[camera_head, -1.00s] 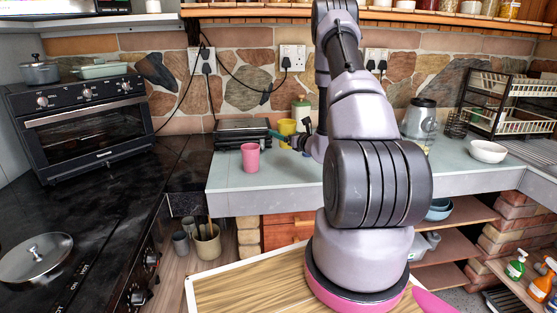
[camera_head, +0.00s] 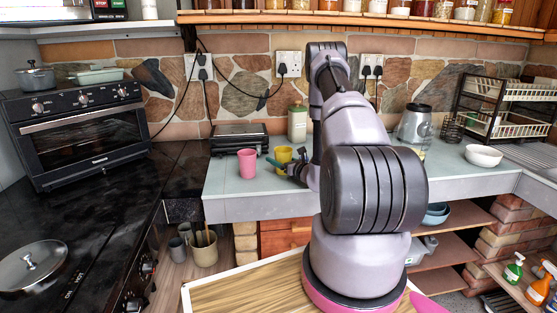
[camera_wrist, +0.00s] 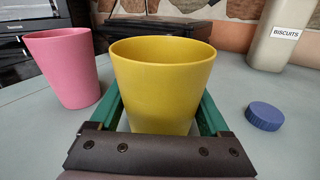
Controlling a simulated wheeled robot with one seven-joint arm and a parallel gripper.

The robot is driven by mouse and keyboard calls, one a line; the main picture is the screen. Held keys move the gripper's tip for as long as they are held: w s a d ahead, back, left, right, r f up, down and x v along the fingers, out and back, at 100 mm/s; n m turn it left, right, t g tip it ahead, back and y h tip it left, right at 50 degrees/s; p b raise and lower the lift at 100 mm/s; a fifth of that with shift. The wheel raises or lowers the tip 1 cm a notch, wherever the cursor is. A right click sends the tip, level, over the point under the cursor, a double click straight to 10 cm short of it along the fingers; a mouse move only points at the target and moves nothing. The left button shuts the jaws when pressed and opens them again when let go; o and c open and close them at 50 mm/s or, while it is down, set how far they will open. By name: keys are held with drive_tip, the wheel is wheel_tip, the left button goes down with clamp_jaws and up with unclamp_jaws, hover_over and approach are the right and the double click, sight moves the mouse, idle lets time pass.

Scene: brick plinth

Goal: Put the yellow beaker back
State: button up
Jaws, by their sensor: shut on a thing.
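My gripper (camera_head: 279,164) is partly hidden by my arm in the head view. The pink beaker (camera_wrist: 68,68) stands apart from it at left.
A cream biscuits canister (camera_head: 297,124) stands behind, and a blue cap (camera_wrist: 264,116) lies right of the gripper. A dark grill (camera_head: 240,138) is at the back left. A blender (camera_head: 415,122) and white bowl (camera_head: 483,156) are to the right. The counter front is clear.

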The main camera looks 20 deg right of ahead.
drive_tip(key=o, duration=1.3)
drive_tip(key=shift+s+r, duration=0.15)
drive_tip(key=v, duration=1.1)
drive_tip(key=shift+s+d, duration=0.15)
drive_tip(key=shift+s, duration=0.2)
